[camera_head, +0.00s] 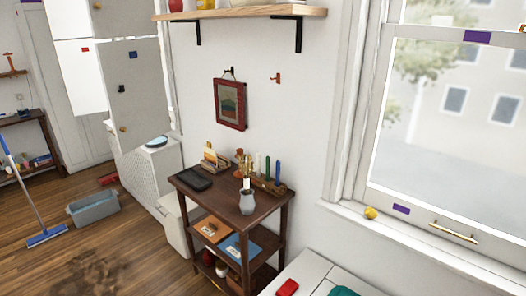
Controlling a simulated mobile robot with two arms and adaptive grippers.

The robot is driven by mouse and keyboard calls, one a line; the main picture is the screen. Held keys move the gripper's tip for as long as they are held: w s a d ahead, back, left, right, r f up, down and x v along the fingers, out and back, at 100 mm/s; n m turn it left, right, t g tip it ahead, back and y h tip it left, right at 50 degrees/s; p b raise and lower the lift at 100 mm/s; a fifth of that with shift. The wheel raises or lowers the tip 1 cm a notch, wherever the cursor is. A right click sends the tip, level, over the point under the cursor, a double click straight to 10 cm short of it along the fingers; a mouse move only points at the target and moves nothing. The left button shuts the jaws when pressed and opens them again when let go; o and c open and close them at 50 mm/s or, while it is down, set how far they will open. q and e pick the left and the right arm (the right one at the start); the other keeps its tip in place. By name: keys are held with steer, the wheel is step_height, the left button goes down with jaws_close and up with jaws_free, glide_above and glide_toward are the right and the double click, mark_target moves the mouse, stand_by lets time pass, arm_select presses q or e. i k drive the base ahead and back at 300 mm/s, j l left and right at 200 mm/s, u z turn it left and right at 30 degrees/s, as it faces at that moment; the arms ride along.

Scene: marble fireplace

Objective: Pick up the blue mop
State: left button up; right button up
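A blue mop (47,235) stands at the far left of the head view. Its flat blue head rests on the wooden floor. Its handle leans up and to the left, with a blue section near the top, and leaves the picture at the left edge. Neither of my grippers shows in this view.
A grey-blue bin (95,208) stands on the floor right of the mop head. A dark shelf table (246,220) with several small things is at the middle. A dark stain (95,275) marks the floor at the front left. A window (455,110) is at the right.

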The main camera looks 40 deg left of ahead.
mark_target(47, 235)
steer(key=u, duration=3.05)
